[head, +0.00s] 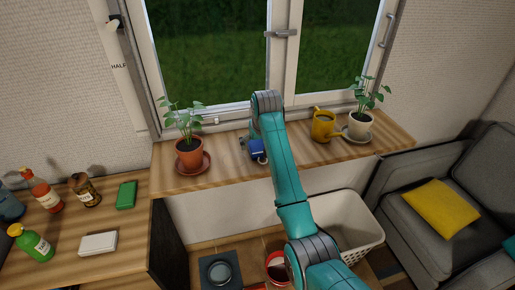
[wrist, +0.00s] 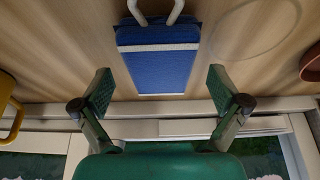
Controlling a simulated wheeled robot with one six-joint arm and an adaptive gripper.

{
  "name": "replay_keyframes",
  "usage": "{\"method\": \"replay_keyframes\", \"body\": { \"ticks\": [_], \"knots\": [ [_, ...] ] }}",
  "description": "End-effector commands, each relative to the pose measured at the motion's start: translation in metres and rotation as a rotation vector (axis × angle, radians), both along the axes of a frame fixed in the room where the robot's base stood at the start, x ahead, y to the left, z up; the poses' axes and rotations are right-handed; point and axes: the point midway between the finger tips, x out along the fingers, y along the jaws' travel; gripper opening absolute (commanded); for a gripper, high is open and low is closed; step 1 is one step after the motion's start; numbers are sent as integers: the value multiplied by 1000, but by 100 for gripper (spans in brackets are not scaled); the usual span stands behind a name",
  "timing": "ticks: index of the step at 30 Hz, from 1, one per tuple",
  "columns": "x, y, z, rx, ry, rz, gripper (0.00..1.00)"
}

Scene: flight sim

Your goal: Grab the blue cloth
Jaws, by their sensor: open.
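The blue cloth (wrist: 158,66) looks like a neat folded block with white bands, lying on the wooden windowsill (wrist: 70,50). A white curved bar or loop touches its far end at the top edge of the wrist view. Nothing is held. In the head view my gripper is mostly hidden by the arm.
On the sill, a potted plant (head: 189,153) stands left of the cloth; a yellow watering can (head: 323,126) and another potted plant (head: 360,122) stand right. The window (head: 180,60) is close behind. Below is a white basket (head: 345,225). Bottles stand on the left counter (head: 150,215).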

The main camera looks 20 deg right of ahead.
Motion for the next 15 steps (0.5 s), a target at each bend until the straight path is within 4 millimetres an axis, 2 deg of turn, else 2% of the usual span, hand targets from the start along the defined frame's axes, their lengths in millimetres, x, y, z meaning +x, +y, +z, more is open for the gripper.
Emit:
{"method": "replay_keyframes", "body": {
  "ticks": [3,10,15],
  "knots": [
    [3,0,-7,0,0,0,98],
    [3,0,-8,0,-1,0,98],
    [3,0,-7,0,-1,0,55]
  ]
}}
